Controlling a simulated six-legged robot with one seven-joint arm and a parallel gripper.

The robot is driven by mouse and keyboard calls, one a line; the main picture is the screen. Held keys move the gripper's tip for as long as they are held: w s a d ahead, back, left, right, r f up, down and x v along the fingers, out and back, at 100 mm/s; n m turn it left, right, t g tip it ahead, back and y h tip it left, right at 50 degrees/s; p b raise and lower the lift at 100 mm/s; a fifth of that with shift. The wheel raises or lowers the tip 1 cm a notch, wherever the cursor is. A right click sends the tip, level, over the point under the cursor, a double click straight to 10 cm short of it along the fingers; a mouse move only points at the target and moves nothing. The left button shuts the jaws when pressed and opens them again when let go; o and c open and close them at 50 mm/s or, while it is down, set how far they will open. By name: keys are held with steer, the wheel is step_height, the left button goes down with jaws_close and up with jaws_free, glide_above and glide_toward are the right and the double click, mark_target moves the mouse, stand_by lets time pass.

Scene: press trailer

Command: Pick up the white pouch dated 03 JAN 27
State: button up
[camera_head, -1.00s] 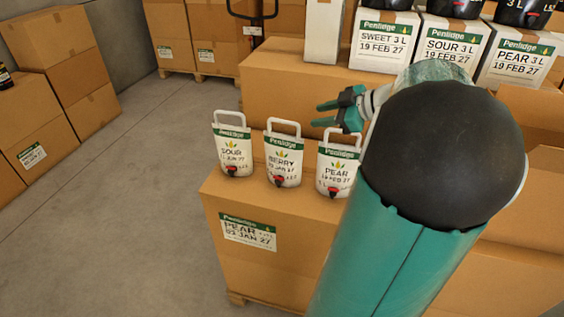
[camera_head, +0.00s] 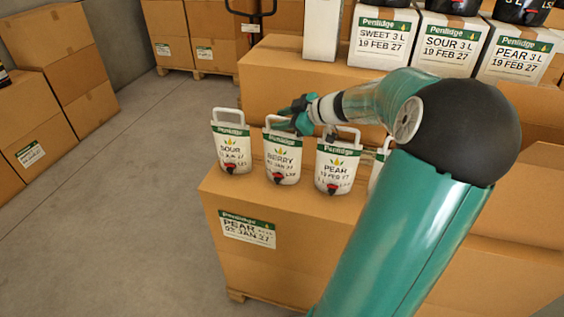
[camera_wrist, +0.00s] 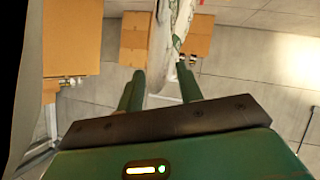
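The PEAR pouch (camera_head: 333,172) reads 19 FEB 27. Another pouch (camera_head: 378,165) is mostly hidden by my arm. My gripper (camera_head: 290,116) is at the BERRY pouch's handle, partly overlapping it. In the wrist view, my gripper's fingers (camera_wrist: 160,88) are apart; a white pouch (camera_wrist: 176,35) shows ahead of them, touching unclear.
White cartons (camera_head: 383,40) with FEB 27 labels stand on a higher brown box (camera_head: 290,75) behind. Brown boxes (camera_head: 45,75) are stacked at the far left. The grey floor (camera_head: 120,200) is clear on the left. The front box bears a PEAR label (camera_head: 247,229).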

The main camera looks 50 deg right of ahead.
steer(key=shift+w+a+f, duration=0.1)
steer(key=shift+w, duration=0.05)
jaws_close()
stand_by(1.4)
